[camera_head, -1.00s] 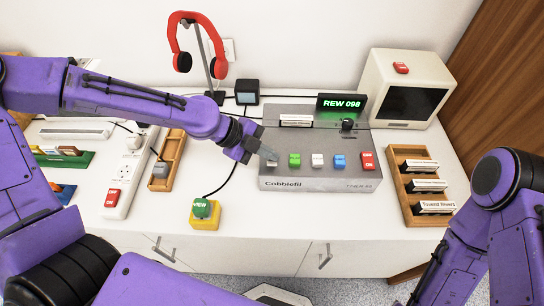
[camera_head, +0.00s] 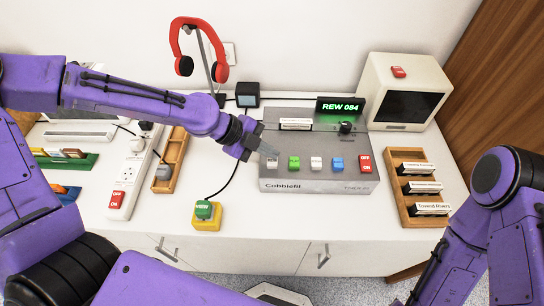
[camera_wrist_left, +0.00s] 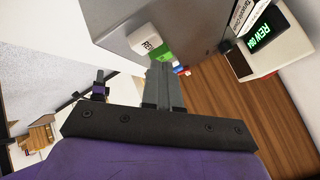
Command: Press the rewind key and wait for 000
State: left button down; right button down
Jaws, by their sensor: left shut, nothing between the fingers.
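The grey Cobblefil machine (camera_head: 318,184) stands on the white counter with a row of coloured keys. Its white key (camera_head: 272,162) is at the left end; in the wrist view this white key (camera_wrist_left: 145,41) carries lettering beginning "RE". The green-lit display (camera_head: 340,105) reads REW 084. My left gripper (camera_head: 269,150) is shut and empty, its tips just above and behind the white key in the head view. In the wrist view the fingertips (camera_wrist_left: 161,70) are beside the white and green keys; I cannot tell whether they touch. My right gripper is outside the views.
A green button on a yellow base (camera_head: 207,217) sits front left of the machine. A white monitor (camera_head: 405,90) and a wooden rack of labelled pieces (camera_head: 408,205) stand to the right. Red headphones (camera_head: 184,66) hang on a stand behind. A power strip (camera_head: 132,175) lies left.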

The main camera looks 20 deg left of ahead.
aim_at(268, 161)
pick_arm(q)
notch_tip(268, 161, up, 5)
jog(key=p, duration=0.4)
jog(key=shift+r, duration=0.1)
dwell(0.4)
dwell(0.5)
